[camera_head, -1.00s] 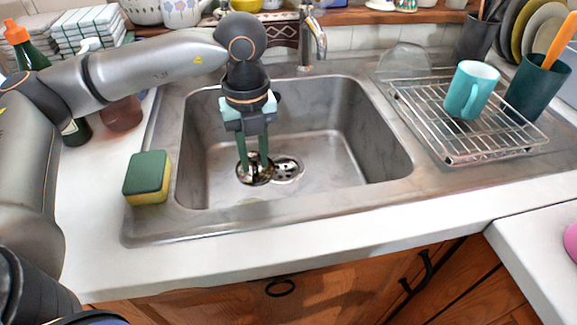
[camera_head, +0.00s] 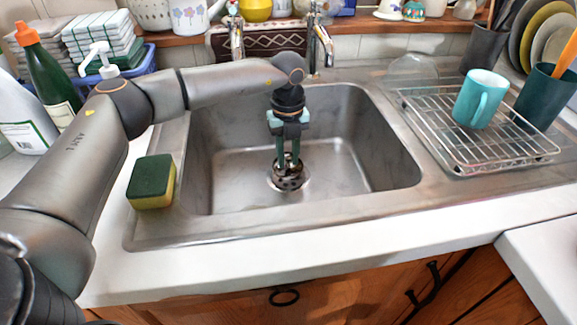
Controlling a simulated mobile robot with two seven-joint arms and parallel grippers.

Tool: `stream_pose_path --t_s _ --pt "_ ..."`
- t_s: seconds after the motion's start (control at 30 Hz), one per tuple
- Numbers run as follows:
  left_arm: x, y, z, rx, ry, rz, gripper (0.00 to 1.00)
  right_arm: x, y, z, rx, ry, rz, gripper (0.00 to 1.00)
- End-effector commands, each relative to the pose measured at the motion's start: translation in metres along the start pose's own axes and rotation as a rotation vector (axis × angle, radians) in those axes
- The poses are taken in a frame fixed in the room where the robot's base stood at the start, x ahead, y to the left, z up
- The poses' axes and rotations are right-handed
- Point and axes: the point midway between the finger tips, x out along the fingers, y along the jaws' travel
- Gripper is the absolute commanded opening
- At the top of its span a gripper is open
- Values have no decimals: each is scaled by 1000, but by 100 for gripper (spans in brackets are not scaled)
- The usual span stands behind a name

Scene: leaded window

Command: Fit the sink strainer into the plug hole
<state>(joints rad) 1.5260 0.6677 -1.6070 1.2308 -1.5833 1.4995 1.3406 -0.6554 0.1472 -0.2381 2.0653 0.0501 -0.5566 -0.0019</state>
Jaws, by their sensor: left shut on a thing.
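The steel sink strainer (camera_head: 291,179) is at the plug hole (camera_head: 272,184) in the floor of the sink (camera_head: 345,178). Only parts of the hole's rim show around it. I cannot tell whether the strainer sits down in the hole or is held just above it. My left gripper (camera_head: 288,164) points straight down into the basin, its dark green fingers shut on the strainer from above. The fingers hide part of the strainer. My right gripper is not in view.
A green and yellow sponge (camera_head: 151,182) lies at the sink's left edge. The tap (camera_head: 321,45) stands behind the basin. A wire rack (camera_head: 470,140) with a teal mug (camera_head: 478,98) stands on the right drainer. The rest of the basin is empty.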

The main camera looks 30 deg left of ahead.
Motion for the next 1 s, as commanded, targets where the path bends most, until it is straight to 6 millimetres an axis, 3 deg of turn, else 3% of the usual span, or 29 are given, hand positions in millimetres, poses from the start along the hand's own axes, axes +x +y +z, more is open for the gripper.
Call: stream_pose_path --t_s 0.3,0.67,0.7,0.93,1.0 --pt "36 -2 3 0 0 2 0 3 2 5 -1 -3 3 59" --pt "39 -2 3 -1 0 1 0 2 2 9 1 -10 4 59" --pt "39 -2 3 -1 0 1 32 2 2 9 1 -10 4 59" --pt "38 -2 3 -1 0 1 57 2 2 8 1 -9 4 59" --pt "38 -2 3 -1 0 1 58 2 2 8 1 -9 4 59"
